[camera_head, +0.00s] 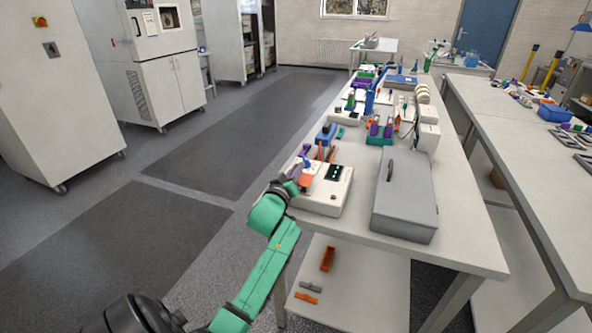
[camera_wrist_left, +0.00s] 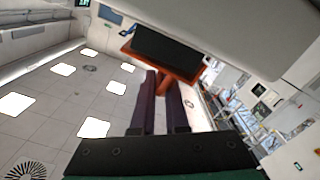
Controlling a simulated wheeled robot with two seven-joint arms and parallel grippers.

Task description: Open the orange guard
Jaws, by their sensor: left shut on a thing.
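The orange guard (camera_head: 306,181) sits on the left part of a low beige device (camera_head: 322,203) at the near left of the bench. My left gripper (camera_head: 297,176) is at the guard, coming from the left edge of the bench. In the left wrist view, its two dark purple fingers (camera_wrist_left: 166,88) are shut on a small orange part of the guard. There the guard (camera_wrist_left: 191,70) shows as an orange rim around a dark panel. The fingers and arm partly hide the guard in the head view, and I cannot tell its exact angle. My right gripper is not in view.
A grey lidded box (camera_head: 408,205) stands right of the device. Cell holders and other small items crowd the bench (camera_head: 362,172) farther back. Orange and grey parts lie on the lower shelf (camera_head: 350,290). The floor (camera_head: 190,230) to the left is clear.

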